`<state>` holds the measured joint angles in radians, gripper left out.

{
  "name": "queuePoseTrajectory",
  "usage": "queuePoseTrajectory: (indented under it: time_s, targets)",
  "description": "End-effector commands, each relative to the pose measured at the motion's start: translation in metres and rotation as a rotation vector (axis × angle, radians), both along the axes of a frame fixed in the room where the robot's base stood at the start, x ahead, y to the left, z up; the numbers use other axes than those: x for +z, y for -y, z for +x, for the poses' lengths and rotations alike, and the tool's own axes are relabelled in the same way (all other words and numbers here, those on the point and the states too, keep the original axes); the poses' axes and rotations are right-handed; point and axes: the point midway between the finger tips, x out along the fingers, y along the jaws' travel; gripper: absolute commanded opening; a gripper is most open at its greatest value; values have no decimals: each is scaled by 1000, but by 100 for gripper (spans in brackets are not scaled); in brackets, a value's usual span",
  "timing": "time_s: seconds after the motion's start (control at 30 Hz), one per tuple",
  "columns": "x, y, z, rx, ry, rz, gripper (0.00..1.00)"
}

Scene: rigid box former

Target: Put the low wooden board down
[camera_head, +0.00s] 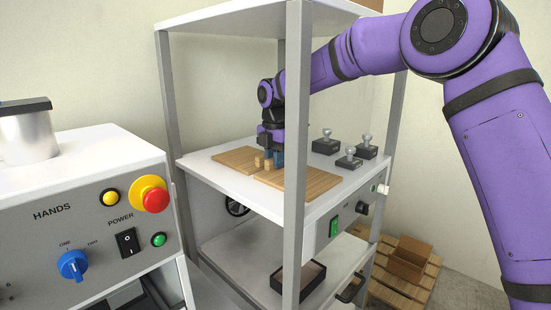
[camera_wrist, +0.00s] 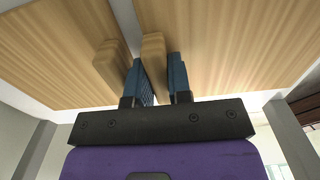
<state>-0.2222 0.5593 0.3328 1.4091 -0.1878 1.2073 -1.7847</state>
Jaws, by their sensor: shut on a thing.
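Two flat wooden boards lie side by side at the white worktop in the head view, one at the left (camera_head: 232,156) and one nearer right (camera_head: 312,182). Each has a small upright wooden grip block at the facing edge. My gripper (camera_head: 273,157) points down over the gap. In the wrist view, its blue fingers (camera_wrist: 158,82) are shut on the grip block (camera_wrist: 153,52) of the right-hand board (camera_wrist: 235,45), which I take as the low wooden board. The other block (camera_wrist: 110,65) stands outside the left finger. I cannot tell whether the held board touches the worktop.
Several dark clamps with silver knobs (camera_head: 326,143) stand on the worktop behind the boards. Grey frame posts (camera_head: 297,130) rise at the corners. A control box (camera_head: 75,215) stands at the left. A dark tray (camera_head: 298,280) sits on the lower shelf.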

Motion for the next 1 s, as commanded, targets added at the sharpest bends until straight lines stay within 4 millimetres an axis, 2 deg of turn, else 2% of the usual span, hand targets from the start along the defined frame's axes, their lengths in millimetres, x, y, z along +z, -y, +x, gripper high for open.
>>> queuePoseTrajectory:
  time_s: [0.03, 0.13, 0.17, 0.5, 0.8, 1.0]
  targets:
    - [0, 0, 0, 0, 0, 0, 21]
    - [0, 0, 0, 0, 0, 0, 44]
    - [0, 0, 0, 0, 1, 1, 49]
    - [5, 0, 0, 0, 1, 1, 49]
    - [48, 0, 1, -1, 2, 1, 49]
    - [70, 0, 1, 0, 1, 1, 49]
